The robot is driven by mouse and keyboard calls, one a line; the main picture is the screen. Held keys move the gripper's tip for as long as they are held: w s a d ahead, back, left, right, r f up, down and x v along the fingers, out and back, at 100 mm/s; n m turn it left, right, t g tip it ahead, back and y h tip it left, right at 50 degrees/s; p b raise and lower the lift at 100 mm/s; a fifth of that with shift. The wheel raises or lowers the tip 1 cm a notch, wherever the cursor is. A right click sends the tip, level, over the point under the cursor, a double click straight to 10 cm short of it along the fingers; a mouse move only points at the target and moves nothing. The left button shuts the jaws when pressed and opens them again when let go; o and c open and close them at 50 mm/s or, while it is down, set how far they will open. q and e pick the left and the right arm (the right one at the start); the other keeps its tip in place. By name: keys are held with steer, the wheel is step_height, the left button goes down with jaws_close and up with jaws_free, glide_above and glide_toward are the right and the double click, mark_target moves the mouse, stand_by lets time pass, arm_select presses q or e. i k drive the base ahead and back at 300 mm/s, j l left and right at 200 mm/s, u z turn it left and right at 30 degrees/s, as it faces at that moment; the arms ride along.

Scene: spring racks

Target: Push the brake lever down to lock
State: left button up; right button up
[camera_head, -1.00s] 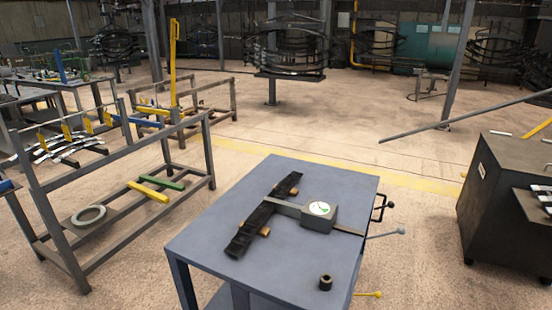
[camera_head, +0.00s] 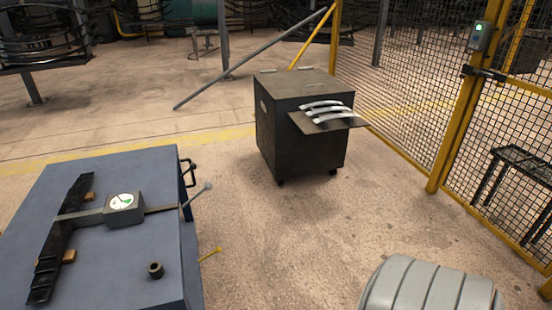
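The blue-grey work table (camera_head: 95,205) stands at the lower left. A thin yellow lever (camera_head: 210,254) sticks out from its right side, low down, pointing right and slightly up. A grey rod lever with a ball end (camera_head: 197,194) juts up and right from the same side, higher up. A black bent handle (camera_head: 187,170) is at the far right corner. No label shows which one is the brake lever. Neither of my grippers is in view.
A gauge box (camera_head: 123,209), a dark bar (camera_head: 57,245) and a small dark ring (camera_head: 155,270) are on the table. A dark cabinet (camera_head: 298,125) with curved strips on its shelf stands beyond. Open floor (camera_head: 260,225) lies right of the table; a yellow mesh fence (camera_head: 455,110) borders the right.

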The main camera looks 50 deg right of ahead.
mark_target(218, 250)
steer(key=z, duration=1.1)
steer(key=i+l+u, duration=0.2)
steer(key=u, duration=0.25)
steer(key=i+l+u, duration=0.15)
steer(key=l+u, duration=0.3)
